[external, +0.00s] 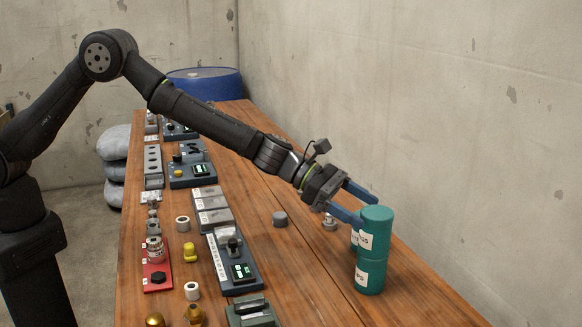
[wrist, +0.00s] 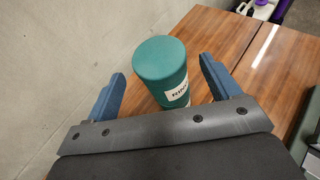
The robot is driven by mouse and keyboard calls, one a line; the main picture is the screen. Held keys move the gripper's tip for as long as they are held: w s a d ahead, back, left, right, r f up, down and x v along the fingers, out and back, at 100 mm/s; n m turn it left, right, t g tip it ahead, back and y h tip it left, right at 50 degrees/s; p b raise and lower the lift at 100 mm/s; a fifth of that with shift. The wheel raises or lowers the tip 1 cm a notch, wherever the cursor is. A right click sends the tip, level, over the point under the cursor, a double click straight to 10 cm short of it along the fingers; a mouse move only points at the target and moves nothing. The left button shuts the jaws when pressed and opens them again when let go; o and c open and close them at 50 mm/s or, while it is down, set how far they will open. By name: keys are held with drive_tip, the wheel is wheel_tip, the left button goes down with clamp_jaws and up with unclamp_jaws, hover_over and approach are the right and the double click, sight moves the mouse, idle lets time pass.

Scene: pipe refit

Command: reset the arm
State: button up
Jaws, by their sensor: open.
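My gripper (external: 352,204) is open, with its two blue fingers reaching out over the right side of the wooden table (external: 300,285). A green canister (external: 371,262) with white labels stands upright at the fingertips. In the wrist view the green canister (wrist: 162,65) shows between the open fingers of my gripper (wrist: 163,90), with a gap on both sides. In the external view one finger overlaps the canister's left edge, and I cannot tell whether it touches. A second label and green edge show beside the canister, partly hidden by the finger.
Control panels (external: 233,262), a red plate (external: 157,277), yellow and brass fittings (external: 190,252) and grey pieces (external: 280,219) lie along the table's left and middle. A concrete wall (external: 440,120) stands close on the right. A blue drum (external: 205,82) is behind the table.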

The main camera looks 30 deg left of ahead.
drive_tip(key=x, duration=0.4)
drive_tip(key=shift+d, duration=0.25)
drive_tip(key=r, duration=0.4)
drive_tip(key=shift+s+a+r, duration=0.1)
drive_tip(key=shift+s+r, duration=0.15)
drive_tip(key=shift+s, duration=0.1)
drive_tip(key=s+a+r, duration=0.3)
drive_tip(key=s+r, duration=0.3)
drive_tip(key=s, duration=0.5)
approach(378, 218)
wheel_tip(378, 218, up, 2)
drive_tip(key=w+a, duration=0.1)
drive_tip(key=w+a+f+n+t, duration=0.1)
drive_tip(key=w+a+f, duration=0.1)
drive_tip(key=w+a, duration=0.7)
drive_tip(key=w+a+f+n+t, duration=0.2)
drive_tip(key=w+a, duration=0.7)
drive_tip(key=a, duration=1)
drive_tip(key=shift+a+f+t, duration=0.3)
drive_tip(key=shift+f, duration=0.35)
